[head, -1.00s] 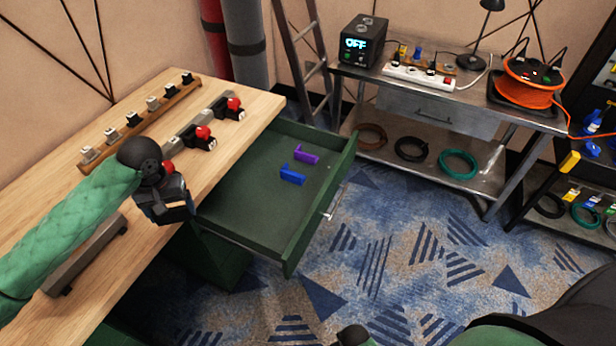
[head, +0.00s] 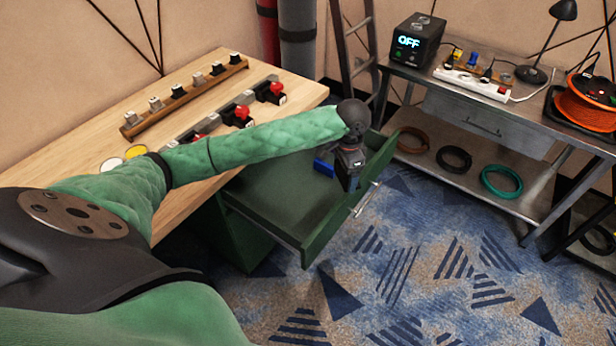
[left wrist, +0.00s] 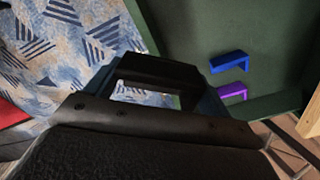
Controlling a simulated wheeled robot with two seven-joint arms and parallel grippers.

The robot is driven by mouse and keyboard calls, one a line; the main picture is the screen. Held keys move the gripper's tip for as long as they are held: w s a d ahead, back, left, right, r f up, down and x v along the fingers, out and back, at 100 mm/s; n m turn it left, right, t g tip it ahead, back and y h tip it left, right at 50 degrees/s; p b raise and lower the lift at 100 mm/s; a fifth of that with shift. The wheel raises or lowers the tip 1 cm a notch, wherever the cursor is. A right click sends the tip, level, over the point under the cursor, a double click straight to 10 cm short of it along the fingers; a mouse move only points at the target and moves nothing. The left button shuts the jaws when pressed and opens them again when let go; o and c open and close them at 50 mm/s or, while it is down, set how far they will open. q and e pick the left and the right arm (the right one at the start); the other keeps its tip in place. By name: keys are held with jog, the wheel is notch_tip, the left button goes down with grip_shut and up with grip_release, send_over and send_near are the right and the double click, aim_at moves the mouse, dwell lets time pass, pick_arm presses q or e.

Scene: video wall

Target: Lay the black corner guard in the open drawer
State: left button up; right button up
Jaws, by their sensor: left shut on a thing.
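The open green drawer (head: 285,206) sticks out from under the wooden bench; its floor also shows in the left wrist view (left wrist: 200,22). My left gripper (head: 348,182) is over the drawer's front right part, near the front wall. In the left wrist view the gripper (left wrist: 158,82) is shut on the black corner guard (left wrist: 155,70), between its dark fingers. The guard is hard to make out in the head view. A blue guard (left wrist: 229,62) and a purple guard (left wrist: 232,91) lie in the drawer. The blue guard also shows in the head view (head: 323,167); the purple one is hidden there.
The wooden bench (head: 90,172) carries a rail of knobs (head: 180,95) and red-knobbed switches (head: 270,92). A metal workbench (head: 470,113) with coiled cables on its lower shelf stands at the right. Patterned carpet is clear before the drawer.

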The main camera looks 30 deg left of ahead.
pick_arm(q)
jog(key=w+a+f+m+b, duration=0.35)
jog(key=a+f+m, duration=0.3)
jog(key=m, duration=0.35)
pick_arm(e)
notch_tip(320, 180, up, 16)
jog(key=s+r, duration=0.1)
jog(key=s, duration=0.1)
pick_arm(q)
jog(key=p, duration=0.2)
send_over(299, 186)
jog(key=shift+m, duration=0.3)
jog(key=f, duration=0.7)
jog(key=shift+d, duration=0.35)
jog(key=shift+a+f, duration=0.35)
jog(key=shift+f+p, duration=0.65)
jog(key=shift+f, duration=1.3)
pick_arm(e)
notch_tip(299, 186, down, 11)
jog(key=w, duration=0.1)
jog(key=shift+w+d, duration=0.2)
jog(key=shift+w, duration=0.2)
jog(key=shift+f, duration=0.1)
pick_arm(q)
jog(key=o, duration=0.9)
jog(key=shift+f, duration=0.15)
